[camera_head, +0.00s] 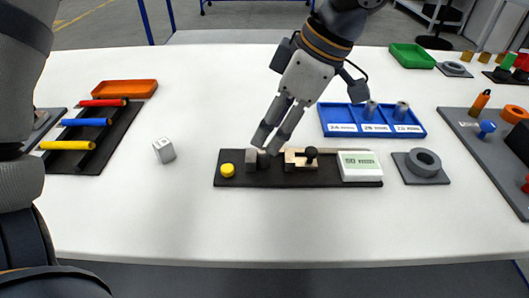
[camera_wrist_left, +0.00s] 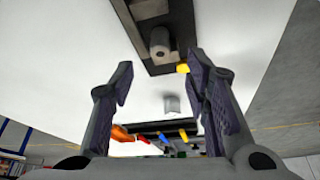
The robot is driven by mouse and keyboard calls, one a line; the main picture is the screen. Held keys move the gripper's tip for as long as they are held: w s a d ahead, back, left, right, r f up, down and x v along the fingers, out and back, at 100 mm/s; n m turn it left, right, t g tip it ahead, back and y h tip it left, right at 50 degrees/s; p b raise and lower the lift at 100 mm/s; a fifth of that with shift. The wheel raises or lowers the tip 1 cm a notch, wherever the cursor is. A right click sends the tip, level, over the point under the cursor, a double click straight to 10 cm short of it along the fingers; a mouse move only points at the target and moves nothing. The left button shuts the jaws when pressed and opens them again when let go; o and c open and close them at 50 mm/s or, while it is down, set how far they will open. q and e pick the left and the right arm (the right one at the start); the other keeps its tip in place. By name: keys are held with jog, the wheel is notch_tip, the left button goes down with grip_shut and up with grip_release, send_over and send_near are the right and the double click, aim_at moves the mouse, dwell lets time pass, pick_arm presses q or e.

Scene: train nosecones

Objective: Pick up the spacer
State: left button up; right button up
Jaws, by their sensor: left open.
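A short grey cylinder (camera_head: 251,157), which looks like the spacer, is on the black measuring board (camera_head: 215,178) between the yellow button and the wooden slide. It also shows in the left wrist view (camera_wrist_left: 160,42), near the top, between the lines of the two fingers. Two similar grey cylinders (camera_head: 402,110) stand in the blue labelled tray (camera_head: 323,127). My left gripper (camera_head: 273,138) is open and empty. In the head view it is close to the first cylinder, just above and right of it. Its two fingers frame the left wrist view (camera_wrist_left: 160,75). My right gripper is not in view.
The board also bears a yellow button (camera_head: 228,170), a wooden slide (camera_head: 296,160) and a white display box (camera_head: 359,167). A pale small block (camera_head: 164,150) lies to the left. A grey ring (camera_head: 423,162) is to the right. The front of the table is clear.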

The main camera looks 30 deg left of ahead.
aim_at(263, 148)
pick_arm(q)
jog(key=x, duration=0.5)
jog(key=shift+d, duration=0.1)
grip_shut()
jog(key=shift+r, duration=0.1)
